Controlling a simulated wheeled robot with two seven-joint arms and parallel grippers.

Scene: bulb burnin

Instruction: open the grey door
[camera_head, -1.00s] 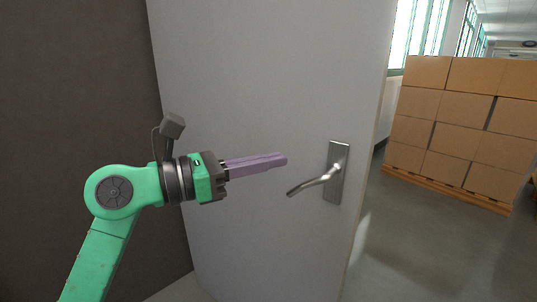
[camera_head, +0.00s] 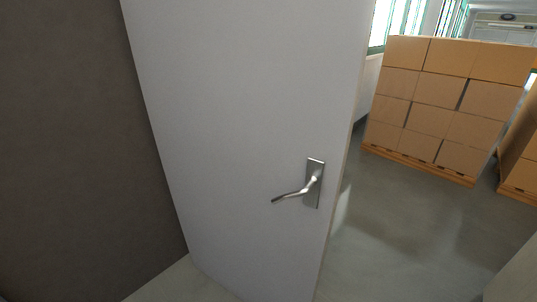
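The grey door (camera_head: 220,130) stands ajar in the head view, with its free edge on the right and open space beyond that edge. Its silver lever handle (camera_head: 294,193) sits on a metal plate near the free edge, and the lever points left and slightly down. Nothing touches the handle. Neither of my grippers shows in the head view.
A dark brown wall (camera_head: 75,150) stands to the left of the door. Beyond the door, stacked cardboard boxes (camera_head: 440,95) stand on a wooden pallet (camera_head: 420,166), with more boxes at the right edge. The grey floor (camera_head: 400,225) between door and boxes is clear.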

